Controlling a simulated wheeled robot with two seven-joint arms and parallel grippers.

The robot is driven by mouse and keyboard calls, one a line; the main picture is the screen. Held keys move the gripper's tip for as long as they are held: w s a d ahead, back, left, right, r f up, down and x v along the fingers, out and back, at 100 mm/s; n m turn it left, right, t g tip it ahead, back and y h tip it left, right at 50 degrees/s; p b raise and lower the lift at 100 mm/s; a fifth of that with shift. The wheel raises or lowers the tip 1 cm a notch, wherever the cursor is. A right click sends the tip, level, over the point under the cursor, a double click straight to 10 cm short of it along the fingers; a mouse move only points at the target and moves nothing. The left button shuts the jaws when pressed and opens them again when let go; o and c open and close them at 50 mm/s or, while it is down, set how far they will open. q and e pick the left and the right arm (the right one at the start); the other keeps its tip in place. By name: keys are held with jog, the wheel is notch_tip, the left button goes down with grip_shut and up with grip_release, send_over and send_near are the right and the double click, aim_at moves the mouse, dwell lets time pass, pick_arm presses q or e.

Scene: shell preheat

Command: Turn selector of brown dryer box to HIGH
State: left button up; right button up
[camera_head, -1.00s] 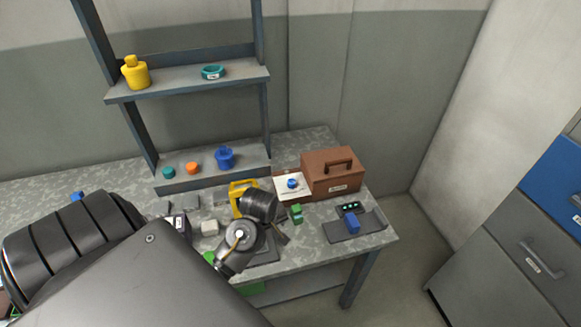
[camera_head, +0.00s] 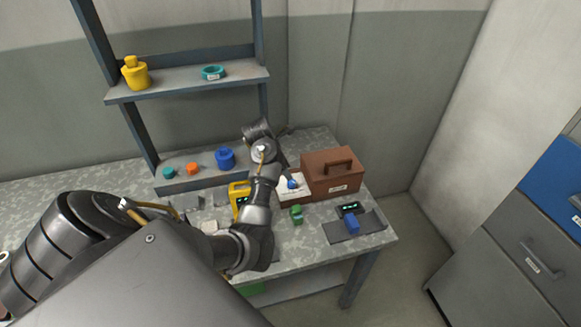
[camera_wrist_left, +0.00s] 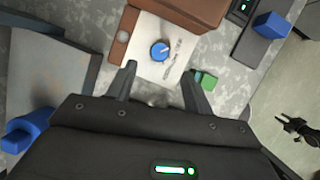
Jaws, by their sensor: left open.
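In the left wrist view the knob (camera_wrist_left: 160,51) has a white pointer line slanting to the upper right; the panel's (camera_wrist_left: 150,68) lettering is too small to read. My left gripper (camera_wrist_left: 160,88) is open and empty, its two fingers apart with the knob beyond the tips and not touched. In the head view my left wrist is just left of the panel and hides the fingers.
A green block (camera_head: 296,212) sits just in front of the panel. A blue block (camera_head: 352,223) lies on a dark mat at the right. A yellow object (camera_head: 238,192) stands left of my forearm. A shelf (camera_head: 190,82) rises behind. A dark claw-like shape (camera_wrist_left: 298,130) shows in the wrist view.

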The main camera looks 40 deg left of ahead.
aim_at(292, 181)
pick_arm(q)
jog(key=x, duration=0.8)
jog(key=shift+w+f, duration=0.1)
jog(key=shift+f, duration=0.15)
jog(key=shift+d, duration=0.1)
jog(key=c, duration=1)
jog(key=shift+r, duration=0.1)
